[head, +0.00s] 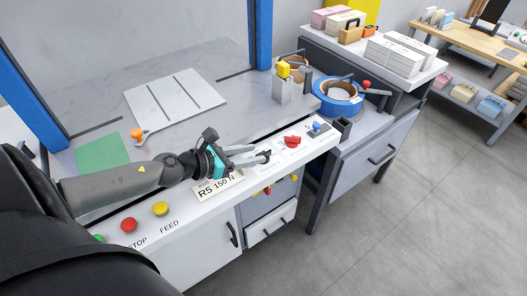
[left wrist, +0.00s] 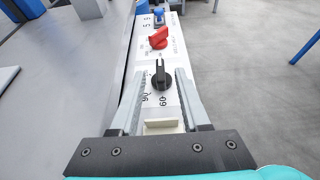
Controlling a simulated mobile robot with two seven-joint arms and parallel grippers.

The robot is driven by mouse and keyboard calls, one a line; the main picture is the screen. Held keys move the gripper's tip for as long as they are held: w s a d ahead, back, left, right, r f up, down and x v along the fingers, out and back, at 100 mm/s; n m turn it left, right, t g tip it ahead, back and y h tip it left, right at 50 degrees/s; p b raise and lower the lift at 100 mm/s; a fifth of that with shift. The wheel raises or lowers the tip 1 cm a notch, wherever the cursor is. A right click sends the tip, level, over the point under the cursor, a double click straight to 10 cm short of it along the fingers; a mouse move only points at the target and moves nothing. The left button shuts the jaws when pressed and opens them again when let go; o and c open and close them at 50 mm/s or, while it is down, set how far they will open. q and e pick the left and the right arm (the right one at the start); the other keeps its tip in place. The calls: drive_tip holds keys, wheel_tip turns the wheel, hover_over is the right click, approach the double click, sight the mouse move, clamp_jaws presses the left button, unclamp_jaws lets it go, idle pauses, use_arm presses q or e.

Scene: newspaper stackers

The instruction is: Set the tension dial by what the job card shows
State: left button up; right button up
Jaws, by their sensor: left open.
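The job card (head: 217,187), reading "R5 150 N", stands at the panel's front part, partly behind my left arm. A black pointer dial (left wrist: 161,76) sits on the white control panel, with 60 and 90 printed near it; I take it as the tension dial. Its narrow end points away from my wrist. My left gripper (head: 260,153) is open, its fingers reaching along the panel on either side of the black dial in the left wrist view (left wrist: 160,80). I cannot tell whether they touch it. My right gripper is not in view.
A red knob (head: 292,141) and a blue knob (head: 316,127) sit farther along the panel. Red (head: 128,225) and yellow (head: 160,209) buttons lie near STOP and FEED. A blue strap roll (head: 338,96) stands beyond. The floor at right is clear.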

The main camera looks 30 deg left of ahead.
sight(263, 152)
use_arm(q)
drive_tip(key=shift+x, duration=2.2)
clamp_jaws()
